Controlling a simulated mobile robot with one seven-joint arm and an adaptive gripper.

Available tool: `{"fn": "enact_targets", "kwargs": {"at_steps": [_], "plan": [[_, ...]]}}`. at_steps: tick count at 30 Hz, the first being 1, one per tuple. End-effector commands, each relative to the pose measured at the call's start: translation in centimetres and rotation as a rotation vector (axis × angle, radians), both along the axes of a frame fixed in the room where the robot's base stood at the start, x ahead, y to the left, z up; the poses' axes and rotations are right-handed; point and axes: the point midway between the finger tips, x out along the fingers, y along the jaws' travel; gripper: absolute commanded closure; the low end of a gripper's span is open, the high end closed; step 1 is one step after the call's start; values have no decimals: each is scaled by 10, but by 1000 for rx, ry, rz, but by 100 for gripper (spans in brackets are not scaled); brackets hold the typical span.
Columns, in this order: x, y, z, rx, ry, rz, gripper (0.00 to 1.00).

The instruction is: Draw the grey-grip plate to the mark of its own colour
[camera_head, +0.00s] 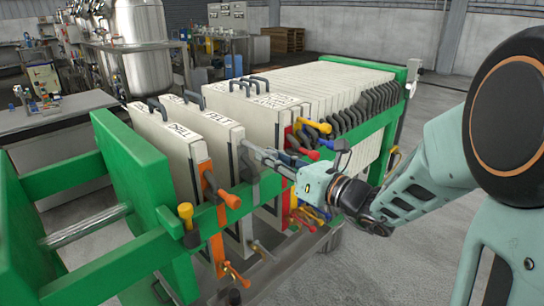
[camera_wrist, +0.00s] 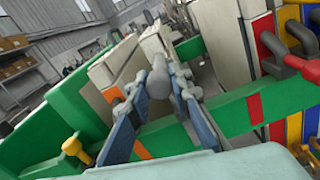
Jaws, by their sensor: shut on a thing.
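The plate with the grey edge strip (camera_head: 246,190), lettered FELT, hangs in the green press frame in the head view. It stands upright, apart from the plates on both sides. My gripper (camera_head: 254,156) is shut on its grey grip at the near side rail. In the wrist view the round grey grip (camera_wrist: 158,84) sits between my gripper's blue fingers (camera_wrist: 158,92). On the green rail (camera_wrist: 215,118) I see a red mark (camera_wrist: 255,108) and an orange mark (camera_wrist: 142,150). I cannot make out a grey mark; my gripper covers part of the rail.
The orange-strip plate (camera_head: 168,150), lettered DRILL, stands left of the grey one with a narrow gap. A packed stack of plates (camera_head: 315,90) stands to the right, with red, yellow and blue grips. A yellow knob (camera_head: 186,211) rises by the rail at left.

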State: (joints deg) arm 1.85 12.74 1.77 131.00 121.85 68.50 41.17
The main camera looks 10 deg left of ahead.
Motion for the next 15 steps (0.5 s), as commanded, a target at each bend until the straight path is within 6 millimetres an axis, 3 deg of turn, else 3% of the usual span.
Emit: {"fn": "enact_targets", "kwargs": {"at_steps": [4,5,9,15], "plan": [[-1,1,-2,-2,3,4,100],[-1,1,-2,-2,3,4,80],[-1,1,-1,-1,2,3,65],[0,0,-1,-1,1,0,63]]}}
